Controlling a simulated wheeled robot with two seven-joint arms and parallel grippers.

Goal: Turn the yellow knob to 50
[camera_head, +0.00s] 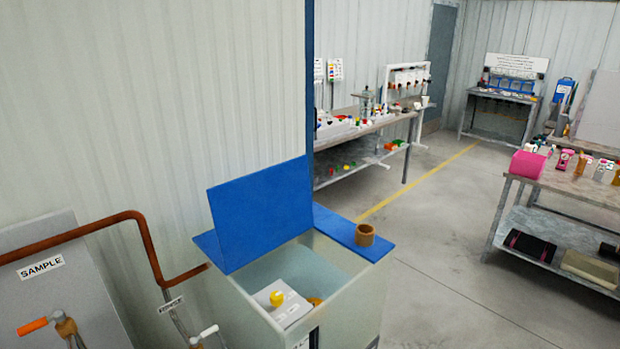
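The yellow knob (276,298) sits on top of a white box (290,309) inside an open pale cabinet (374,292). It looks small here, and I cannot read any scale or number around it. The cabinet's blue lid (262,224) is raised and stands tilted at the back left of the opening. Neither of my grippers shows in the head view.
A brown cup (364,235) stands on the blue ledge (342,229) of the cabinet. A rusty pipe (148,243) and a panel labelled SAMPLE (42,267), with an orange-handled valve (34,326), are at left. Floor (465,295) at right is clear before a bench (575,186).

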